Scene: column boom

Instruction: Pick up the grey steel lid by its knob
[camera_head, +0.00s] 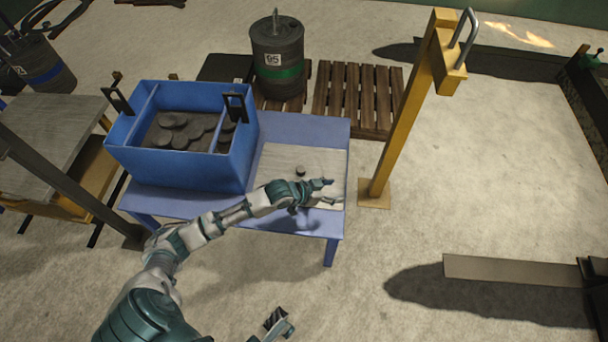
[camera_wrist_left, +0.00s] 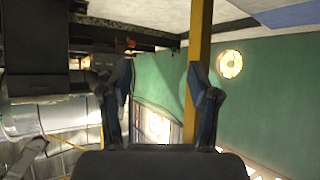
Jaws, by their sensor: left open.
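A flat pale grey rectangular panel (camera_head: 284,158), which looks like the lid, lies on the right part of the blue table (camera_head: 310,127). A small dark round knob (camera_head: 300,171) stands near its middle. My left gripper (camera_head: 331,191) is open and empty, just right of and nearer than the knob in the head view, with its fingers pointing right. I cannot tell its height above the panel. In the left wrist view the open fingers (camera_wrist_left: 160,72) frame a green wall and a yellow post; neither lid nor knob shows. Part of my right gripper (camera_head: 279,323) seems to show at the bottom edge.
A blue box (camera_head: 180,172) with dark discs (camera_head: 185,128) stands left on the table. A yellow post (camera_head: 408,110) rises beyond the table's right side. A drum (camera_head: 278,60) and pallet (camera_head: 357,97) are behind. Floor to the right is largely clear.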

